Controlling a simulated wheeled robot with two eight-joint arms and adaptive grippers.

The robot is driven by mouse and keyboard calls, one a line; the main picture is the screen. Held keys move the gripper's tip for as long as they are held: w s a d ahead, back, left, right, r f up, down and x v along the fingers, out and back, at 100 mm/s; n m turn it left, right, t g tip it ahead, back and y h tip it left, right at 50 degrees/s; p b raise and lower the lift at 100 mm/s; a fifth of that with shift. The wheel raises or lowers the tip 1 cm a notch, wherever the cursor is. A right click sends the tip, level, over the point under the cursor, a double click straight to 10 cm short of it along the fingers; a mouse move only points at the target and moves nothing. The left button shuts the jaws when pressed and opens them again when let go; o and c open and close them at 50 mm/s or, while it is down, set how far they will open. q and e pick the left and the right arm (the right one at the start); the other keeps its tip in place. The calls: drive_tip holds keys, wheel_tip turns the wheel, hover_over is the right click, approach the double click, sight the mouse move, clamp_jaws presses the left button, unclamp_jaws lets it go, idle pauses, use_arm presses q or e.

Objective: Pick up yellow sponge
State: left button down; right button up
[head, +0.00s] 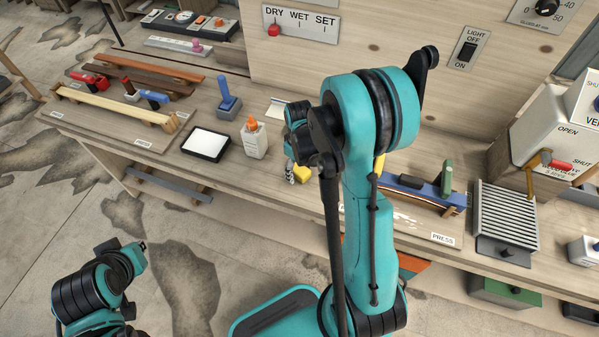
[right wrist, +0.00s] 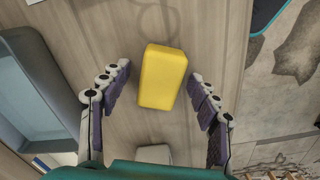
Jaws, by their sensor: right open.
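The yellow sponge (head: 302,173) lies on the wooden bench top near its front edge, partly hidden by my right arm in the head view. In the right wrist view the sponge (right wrist: 163,77) is a yellow block lying flat. My right gripper (right wrist: 161,74) is open, with one finger on each side of the sponge and a visible gap on both sides. In the head view my right gripper (head: 289,172) is beside the sponge, mostly hidden. My left arm's end (head: 141,246) is at the lower left, away from the bench; its fingers cannot be made out.
A white glue bottle (head: 254,139) with an orange tip and a dark-framed pad (head: 206,144) stand left of the sponge. A blue press fixture (head: 420,188) is to the right, with a ribbed grey block (head: 505,215) beyond. A wooden panel rises behind.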

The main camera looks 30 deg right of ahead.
sight(300, 169)
drive_tip(key=c, duration=1.1)
drive_tip(key=shift+r, duration=0.15)
wheel_tip(300, 169, up, 4)
drive_tip(key=shift+r+p, duration=0.2)
drive_tip(key=shift+p, duration=0.75)
drive_tip(key=s+r+p, duration=0.1)
drive_tip(key=s+r, duration=0.1)
drive_tip(key=s, duration=0.1)
drive_tip(key=s+d+r+p, duration=0.1)
drive_tip(key=s+r, duration=0.1)
drive_tip(key=s, duration=0.2)
drive_tip(key=s+d+r, duration=0.1)
drive_tip(key=s+r, duration=0.1)
drive_tip(key=s, duration=0.2)
drive_tip(key=shift+s+r+p, duration=0.2)
drive_tip(key=shift+s+p, duration=0.05)
drive_tip(key=shift+p, duration=0.15)
drive_tip(key=o, duration=0.3)
drive_tip(key=c, duration=0.3)
